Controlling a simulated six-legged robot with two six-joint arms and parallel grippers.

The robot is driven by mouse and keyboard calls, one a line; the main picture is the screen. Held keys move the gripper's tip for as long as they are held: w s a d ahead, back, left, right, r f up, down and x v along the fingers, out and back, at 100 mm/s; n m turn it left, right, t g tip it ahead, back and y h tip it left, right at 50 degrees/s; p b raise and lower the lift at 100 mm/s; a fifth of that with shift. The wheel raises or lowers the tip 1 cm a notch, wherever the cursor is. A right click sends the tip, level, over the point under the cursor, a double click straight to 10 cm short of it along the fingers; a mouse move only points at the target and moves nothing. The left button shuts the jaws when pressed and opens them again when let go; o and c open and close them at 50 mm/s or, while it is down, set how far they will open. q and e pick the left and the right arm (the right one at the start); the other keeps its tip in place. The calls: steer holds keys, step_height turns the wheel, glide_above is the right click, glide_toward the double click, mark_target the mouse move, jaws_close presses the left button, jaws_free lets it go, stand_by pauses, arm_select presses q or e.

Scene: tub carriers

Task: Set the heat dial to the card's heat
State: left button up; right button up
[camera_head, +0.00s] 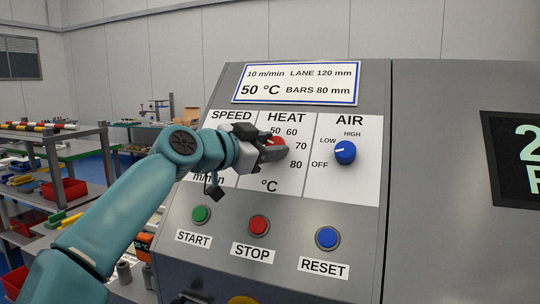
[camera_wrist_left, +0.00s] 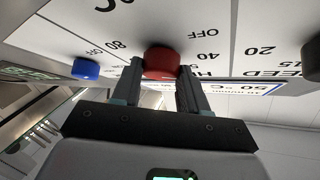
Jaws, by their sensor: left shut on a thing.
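The card (camera_head: 297,83) at the top of the panel reads 10 m/min, LANE 120 mm, 50 °C and BARS 80 mm. The red heat dial (camera_head: 277,141) sits under the word HEAT, with 50, 60, 70 and 80 visible around it. My left gripper (camera_head: 272,152) is shut on this dial. In the left wrist view the red heat dial (camera_wrist_left: 161,62) lies between the two fingers of my left gripper (camera_wrist_left: 160,75). The dial's pointer is hidden, so its setting cannot be read. My right gripper is not in view.
The blue AIR dial (camera_head: 345,152) is right of the heat dial. Below are the green START button (camera_head: 201,214), red STOP button (camera_head: 259,225) and blue RESET button (camera_head: 327,238). A dark display (camera_head: 515,160) is at the right. Shelves with red bins (camera_head: 73,188) stand at the left.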

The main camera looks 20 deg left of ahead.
arm_select(q)
steer(key=m+g+h+p, duration=0.1)
steer(key=m+g+p, duration=0.1)
steer(key=m+p, duration=0.1)
steer(key=m+g+p, duration=0.2)
steer(key=m+p, duration=0.1)
steer(key=p, duration=0.3)
steer(key=r+m+g+h+p, duration=0.1)
steer(key=m+g+p, duration=0.1)
steer(key=m+p, duration=0.2)
steer(key=shift+w+a+g+h+p, duration=0.25)
steer(key=shift+w+g+h+p, duration=0.05)
steer(key=shift+p, duration=0.45)
steer(key=shift+f+m+g+p, duration=0.2)
steer(key=shift+m+g+p, duration=0.3)
steer(key=shift+p, duration=0.4)
steer(key=o, duration=1.1)
steer(key=shift+c, duration=0.2)
